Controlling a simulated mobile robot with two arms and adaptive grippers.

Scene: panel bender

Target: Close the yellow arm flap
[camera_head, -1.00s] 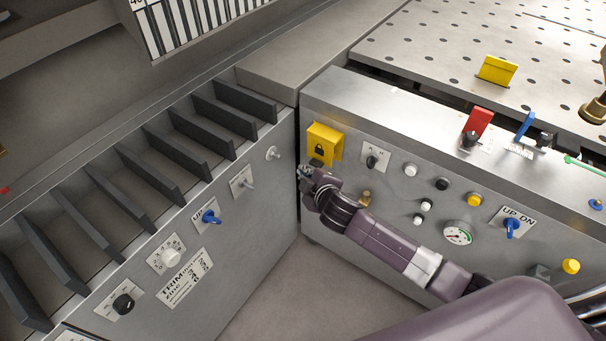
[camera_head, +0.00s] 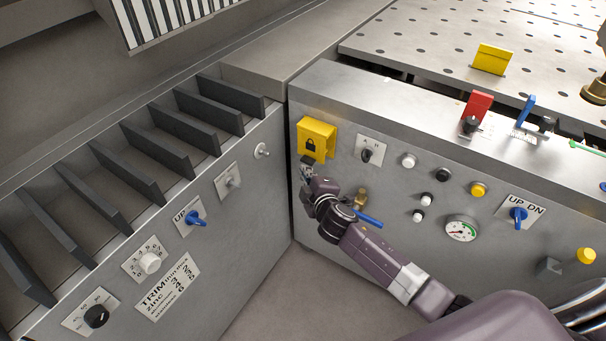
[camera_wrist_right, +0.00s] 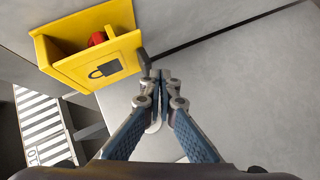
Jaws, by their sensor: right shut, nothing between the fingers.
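The yellow flap with a black padlock mark (camera_head: 312,144) is at the upper left of the front panel in the head view. In the wrist view the yellow flap (camera_wrist_right: 88,76) tilts out from its yellow housing (camera_wrist_right: 47,53). The gap between them shows a red button (camera_wrist_right: 97,39). My right gripper (camera_head: 306,171) is just below the flap in the head view, shut and empty. In the wrist view its fingertips (camera_wrist_right: 158,75) are together just right of the flap's lower corner; I cannot tell whether they touch it. My left gripper is out of view.
A selector switch (camera_head: 367,153), several push buttons and a gauge (camera_head: 461,229) are right of the flap. A brass valve with a blue lever (camera_head: 369,219) is close to my right arm. The slotted side panel (camera_head: 190,260) stands at left.

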